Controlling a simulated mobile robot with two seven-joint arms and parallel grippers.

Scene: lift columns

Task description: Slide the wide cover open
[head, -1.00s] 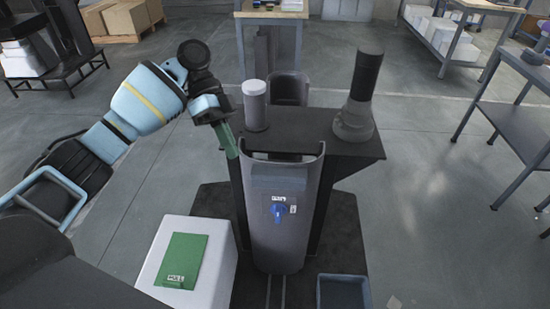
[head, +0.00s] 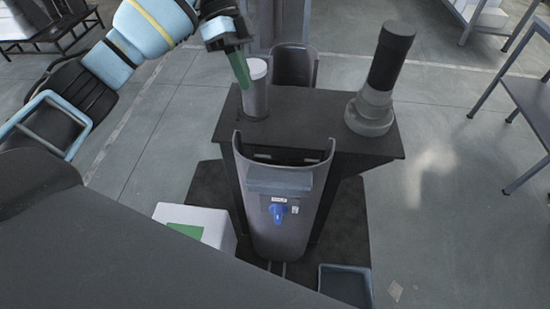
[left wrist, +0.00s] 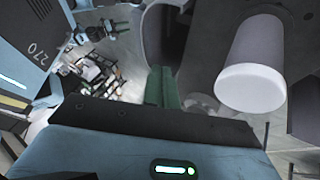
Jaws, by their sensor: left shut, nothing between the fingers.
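A wide, curved grey cover (head: 278,225) stands upright at the front of the dark stand, with a blue knob (head: 277,210) and a small white label on its face. A box-like ledge (head: 279,180) crosses its upper part, and its curved top rim rises at both sides. My left gripper (head: 241,75) is shut and empty, its green fingers pointing down. In the head view they overlap the left side of a grey cylinder with a white top (head: 256,98); contact cannot be told. The left wrist view shows the green fingers together (left wrist: 163,88) and the white-topped cylinder (left wrist: 252,75) to their right. My right gripper is out of view.
The dark tabletop (head: 315,120) carries a tall black-and-grey column (head: 381,80) at right. A white box (head: 205,228) with a green panel stands at lower left, partly hidden. A blue-grey tray (head: 345,288) lies at lower right.

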